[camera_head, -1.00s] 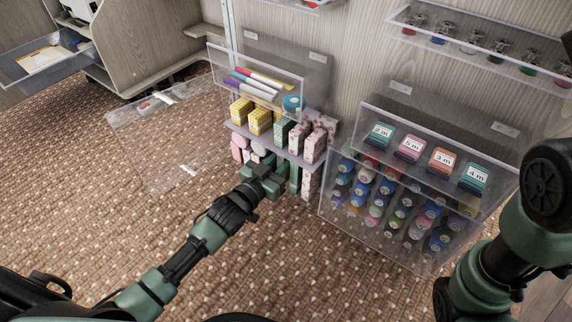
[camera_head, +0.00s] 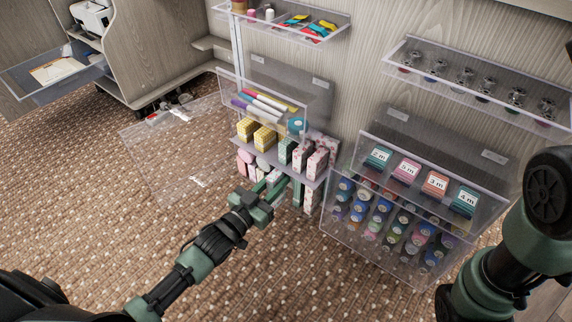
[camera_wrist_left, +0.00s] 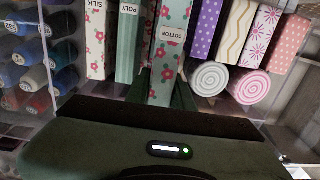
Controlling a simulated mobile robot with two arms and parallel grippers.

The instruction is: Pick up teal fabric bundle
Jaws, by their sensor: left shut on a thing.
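A teal fabric bundle with pink flowers and a COTTON label (camera_wrist_left: 170,48) is upright in the middle of the left wrist view, in front of its neighbours. My left gripper (camera_head: 272,184) is shut on it at the front of the fabric shelf; the fingers (camera_wrist_left: 178,97) show at the bundle's near end. In the head view the gripper largely hides the held bundle. My right gripper is out of view; only part of my right arm shows.
The clear shelf unit (camera_head: 232,151) holds several other bundles, including floral SILK (camera_wrist_left: 97,42) and rolled fabrics (camera_wrist_left: 209,79). A clear bin of thread spools (camera_head: 330,226) stands close on the right. Carpet (camera_head: 100,235) in front is free. A clear open panel (camera_head: 160,170) is at left.

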